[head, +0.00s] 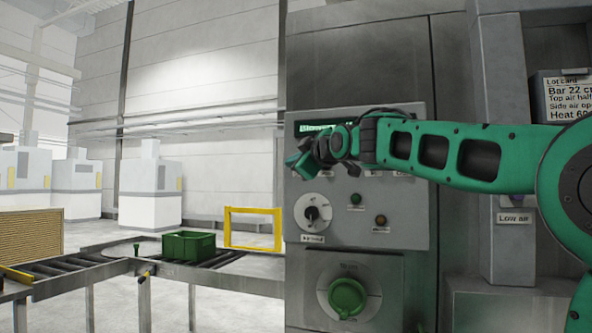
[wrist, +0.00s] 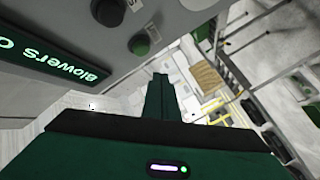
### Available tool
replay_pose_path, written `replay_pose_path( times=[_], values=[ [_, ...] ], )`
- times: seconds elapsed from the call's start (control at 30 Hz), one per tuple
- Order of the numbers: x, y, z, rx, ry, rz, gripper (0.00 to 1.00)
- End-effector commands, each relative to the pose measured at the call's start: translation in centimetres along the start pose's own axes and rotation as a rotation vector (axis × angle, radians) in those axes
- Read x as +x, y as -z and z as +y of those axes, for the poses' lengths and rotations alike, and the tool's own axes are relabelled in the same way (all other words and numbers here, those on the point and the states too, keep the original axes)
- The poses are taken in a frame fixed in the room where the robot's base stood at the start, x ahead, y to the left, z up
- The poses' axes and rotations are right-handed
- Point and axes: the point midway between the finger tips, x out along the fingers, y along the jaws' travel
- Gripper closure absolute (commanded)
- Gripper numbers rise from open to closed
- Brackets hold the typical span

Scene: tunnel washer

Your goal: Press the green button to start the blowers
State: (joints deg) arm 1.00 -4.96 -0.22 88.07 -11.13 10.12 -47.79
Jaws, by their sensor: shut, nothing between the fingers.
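The grey control panel (head: 415,225) carries a green blowers sign (head: 310,127), which shows upside down in the wrist view (wrist: 45,58). In the wrist view a round button that looks dark green (wrist: 139,44) stands out from the panel edge, beside a larger black button (wrist: 107,12). In the head view my arm hides this upper row. My gripper (head: 291,161) is in front of the panel's upper left, below the sign. Its fingers (wrist: 160,76) are shut and empty; the tips appear apart from the dark green button.
Lower on the panel are a selector knob (head: 313,213), a small green round fitting (head: 355,199) and an amber one (head: 381,220). A large green knob (head: 346,297) is below. A green crate (head: 188,247) sits on a roller conveyor (head: 100,258) at left, near a yellow frame (head: 253,211).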

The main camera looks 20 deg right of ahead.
Motion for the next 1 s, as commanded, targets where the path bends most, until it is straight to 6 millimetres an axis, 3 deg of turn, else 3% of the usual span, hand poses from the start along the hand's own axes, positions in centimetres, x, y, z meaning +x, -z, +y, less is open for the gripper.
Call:
replay_pose_path(
  times=[0.33,1.0],
  values=[
    [2.1,-1.6,1.6,0.000,-0.001,-0.001,1.00],
    [2.3,-1.7,1.7,0.000,0.000,-0.001,1.00]
  ],
)
